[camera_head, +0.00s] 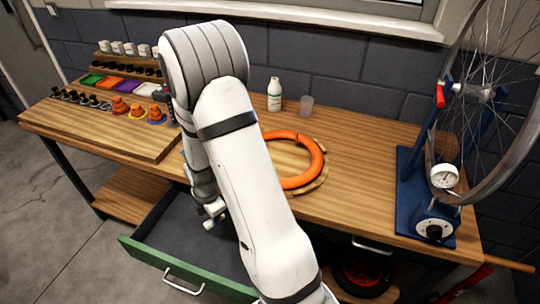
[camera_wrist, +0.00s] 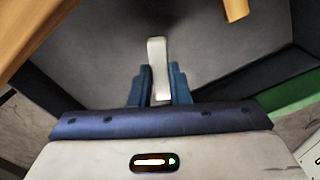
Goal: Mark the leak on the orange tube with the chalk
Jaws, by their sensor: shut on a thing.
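The orange tube (camera_head: 313,155) lies as a ring on a round wooden board (camera_head: 322,180) in the middle of the bench; my arm hides its left part. No leak can be made out on it. My gripper (camera_head: 213,212) is low over the open drawer, in front of the bench edge and left of the tube. In the wrist view, my gripper (camera_wrist: 160,78) is shut on a white stick, the chalk (camera_wrist: 157,52), which stands out past the blue fingers. The grey drawer floor lies behind it.
The grey-lined drawer (camera_head: 165,228) with a green front (camera_head: 205,284) stands open. A white bottle (camera_head: 274,95) and a clear cup (camera_head: 306,105) stand behind the tube. A blue wheel stand (camera_head: 412,190) is at right. Trays and orange cones (camera_head: 120,105) are at left.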

